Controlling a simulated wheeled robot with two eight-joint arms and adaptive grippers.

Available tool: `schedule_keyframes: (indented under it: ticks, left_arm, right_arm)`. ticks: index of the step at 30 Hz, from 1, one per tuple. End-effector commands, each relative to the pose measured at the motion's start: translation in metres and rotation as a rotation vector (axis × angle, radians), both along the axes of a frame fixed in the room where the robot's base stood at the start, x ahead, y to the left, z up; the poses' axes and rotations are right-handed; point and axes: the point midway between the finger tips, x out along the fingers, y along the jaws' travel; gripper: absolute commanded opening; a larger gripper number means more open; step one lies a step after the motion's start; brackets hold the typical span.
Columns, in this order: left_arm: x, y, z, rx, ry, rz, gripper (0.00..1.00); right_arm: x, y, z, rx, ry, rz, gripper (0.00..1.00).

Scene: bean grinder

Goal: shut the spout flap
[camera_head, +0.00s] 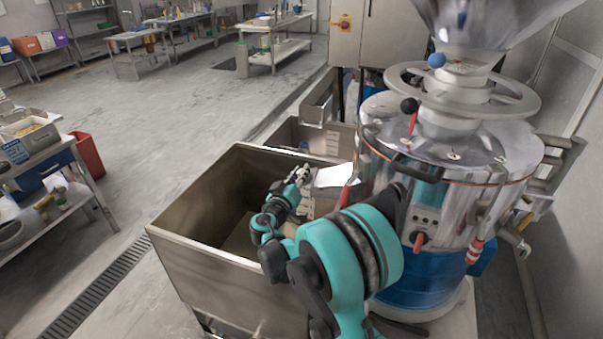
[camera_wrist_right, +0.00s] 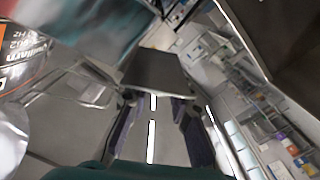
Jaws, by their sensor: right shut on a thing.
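The grinder (camera_head: 450,150) is a large metal machine with a blue lower body, standing at the right. Its spout (camera_head: 325,181) juts left from the grinder's side over a steel bin. My right gripper (camera_head: 299,174) is at the spout's outer left end, above the bin's inside. In the right wrist view, a flat grey plate, the spout flap (camera_wrist_right: 158,72), sits at the tips of my right gripper (camera_wrist_right: 157,100), one finger on each side. The gripper is shut on it. In the head view the flap is mostly hidden by the gripper. My left gripper is out of view.
The open steel bin (camera_head: 190,262) stands under and left of the spout, its rim close to my right arm. A second steel bin (camera_head: 300,136) is behind it. A shelf table (camera_head: 45,150) is at far left.

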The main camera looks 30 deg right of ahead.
Motion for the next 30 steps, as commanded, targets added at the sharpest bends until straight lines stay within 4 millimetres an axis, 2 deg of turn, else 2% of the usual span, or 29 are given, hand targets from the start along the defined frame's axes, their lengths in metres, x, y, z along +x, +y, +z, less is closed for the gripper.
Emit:
schedule_keyframes:
  ticks: [15,30]
  left_arm:
    - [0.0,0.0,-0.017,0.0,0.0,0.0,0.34]
    - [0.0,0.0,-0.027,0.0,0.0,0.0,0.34]
  right_arm:
    - [-0.003,-0.002,-0.022,-0.316,0.371,-0.001,0.0]
    - [-0.01,-0.008,-0.034,-0.579,0.678,0.001,0.0]
